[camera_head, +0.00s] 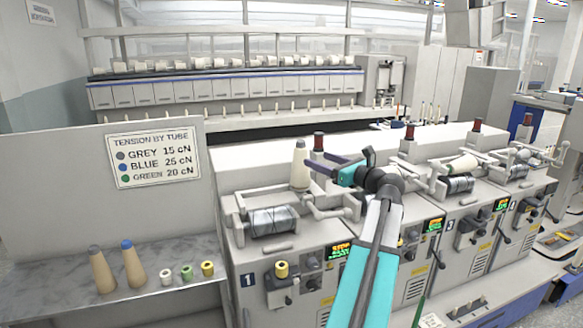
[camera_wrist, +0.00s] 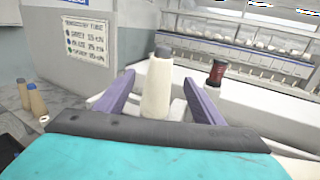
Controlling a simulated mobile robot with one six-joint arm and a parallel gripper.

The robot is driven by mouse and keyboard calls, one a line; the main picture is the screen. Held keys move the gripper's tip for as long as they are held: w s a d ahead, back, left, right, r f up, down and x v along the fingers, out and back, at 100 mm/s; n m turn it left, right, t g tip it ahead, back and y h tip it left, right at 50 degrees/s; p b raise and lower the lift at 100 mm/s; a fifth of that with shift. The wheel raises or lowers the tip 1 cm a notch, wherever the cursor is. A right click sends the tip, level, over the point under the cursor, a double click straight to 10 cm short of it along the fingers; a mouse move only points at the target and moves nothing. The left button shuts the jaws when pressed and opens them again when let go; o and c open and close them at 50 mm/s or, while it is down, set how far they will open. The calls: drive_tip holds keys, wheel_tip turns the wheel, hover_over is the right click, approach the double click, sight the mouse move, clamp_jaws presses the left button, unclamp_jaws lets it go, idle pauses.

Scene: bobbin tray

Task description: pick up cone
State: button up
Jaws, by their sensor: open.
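A white cone with a dark tip (camera_head: 299,172) stands upright on the first winding unit, above a grey roller. In the wrist view the white cone (camera_wrist: 158,95) shows between the two purple fingers, its lower end close to my gripper's dark front edge. My gripper (camera_head: 311,160) is open, its fingertips at the right side of the cone in the head view. I cannot tell whether they touch it. Two tan cones, one grey-tipped (camera_head: 102,271) and one blue-tipped (camera_head: 134,265), stand on the grey shelf at left.
A dark red spool (camera_head: 319,142) stands just behind the white cone; it also shows in the wrist view (camera_wrist: 217,72). Guide arms and rollers (camera_head: 270,221) surround the spot. Several small coloured bobbins (camera_head: 187,272) sit on the shelf (camera_head: 60,285). A tension sign (camera_head: 153,160) hangs at left.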

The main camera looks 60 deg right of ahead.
sight(295, 149)
drive_tip(key=shift+w, duration=0.1)
drive_tip(key=shift+p+x, duration=1.05)
drive_tip(key=shift+x, duration=3.3)
drive_tip(key=shift+w+d+r+p, duration=0.1)
drive_tip(key=shift+w+d+p, duration=0.1)
drive_tip(key=shift+w+p, duration=0.15)
drive_tip(key=p+x, duration=0.1)
drive_tip(key=x, duration=0.2)
drive_tip(key=shift+w+d+p, duration=0.15)
drive_tip(key=shift+w+p, duration=0.15)
drive_tip(key=shift+w, duration=0.4)
